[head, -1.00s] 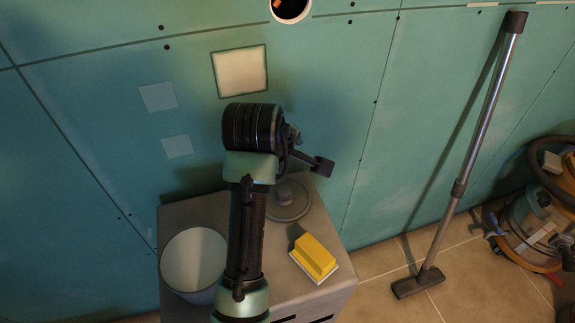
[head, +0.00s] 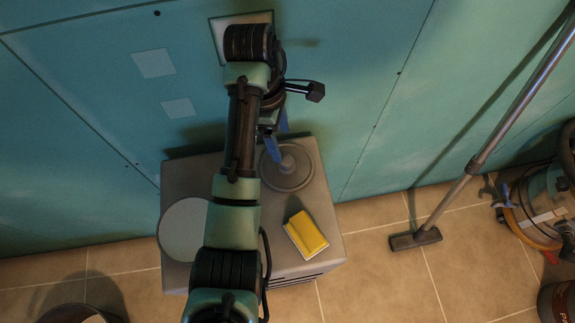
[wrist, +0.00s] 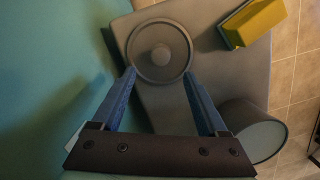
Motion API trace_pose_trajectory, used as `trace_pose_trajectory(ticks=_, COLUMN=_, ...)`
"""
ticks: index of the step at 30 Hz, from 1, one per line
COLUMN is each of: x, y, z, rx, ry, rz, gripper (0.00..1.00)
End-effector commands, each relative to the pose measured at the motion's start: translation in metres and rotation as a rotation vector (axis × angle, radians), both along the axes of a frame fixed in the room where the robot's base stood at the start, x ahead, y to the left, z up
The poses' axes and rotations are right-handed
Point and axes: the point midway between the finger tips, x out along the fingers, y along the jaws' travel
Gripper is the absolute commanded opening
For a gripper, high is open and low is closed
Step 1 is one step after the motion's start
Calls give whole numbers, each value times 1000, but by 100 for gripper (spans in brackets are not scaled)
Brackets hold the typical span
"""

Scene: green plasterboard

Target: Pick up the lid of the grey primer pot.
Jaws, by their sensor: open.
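The lid (head: 290,171), a round grey disc with a raised centre knob, lies flat on top of a grey cabinet (head: 185,172). It also shows in the wrist view (wrist: 159,30), ahead of my fingers. My gripper (wrist: 159,73) is open and empty, with blue fingers spread wide. In the wrist view the fingertips overlap the lid's near edge on either side; I cannot tell the exact height gap. In the head view my gripper (head: 277,140) is behind the arm, beside the lid. A round grey pot (head: 180,232) stands left of the lid, partly hidden by my arm.
A yellow sponge-like block (head: 307,233) lies on the cabinet in front of the lid. The green wall (head: 370,90) rises close behind. A vacuum tube (head: 470,170) leans at the right, with a vacuum cleaner (head: 540,200) beyond. A round container (head: 82,314) stands at the lower left.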

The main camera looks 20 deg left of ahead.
Motion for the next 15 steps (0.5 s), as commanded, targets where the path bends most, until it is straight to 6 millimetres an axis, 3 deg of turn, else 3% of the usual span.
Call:
trace_pose_trajectory(ticks=1, x=0, y=-1, z=-14, rx=0, ry=-1, rz=0, gripper=76)
trace_pose_trajectory(ticks=3, x=1, y=-3, z=-24, rx=-1, ry=-1, rz=0, gripper=76)
trace_pose_trajectory(ticks=15, x=1, y=-7, z=-57, rx=0, ry=-2, rz=0, gripper=76)
